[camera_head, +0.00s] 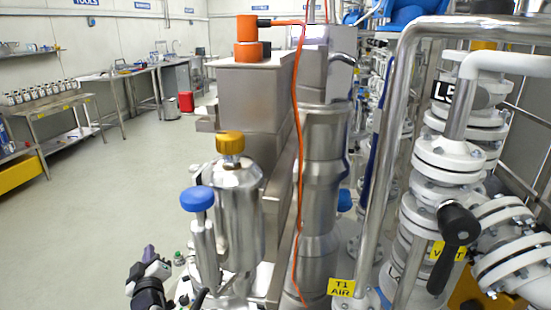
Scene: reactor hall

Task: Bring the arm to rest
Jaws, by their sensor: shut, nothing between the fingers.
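I cannot make out my arm or my gripper with certainty in the head view. A black and white jointed piece (150,284) with a purple top end shows at the lower left edge of the equipment. I cannot tell whether it is a fitting of the plant or part of my arm. No jaws or fingertips can be seen on it, and its lower end is cut off by the picture's bottom edge.
Steel vessels with a yellow cap (230,142) and a blue knob (197,198) stand close in front. An orange cable (298,150) hangs beside them. Flanged pipework with a black-handled valve (458,235) fills the right. The floor (95,225) at left is clear.

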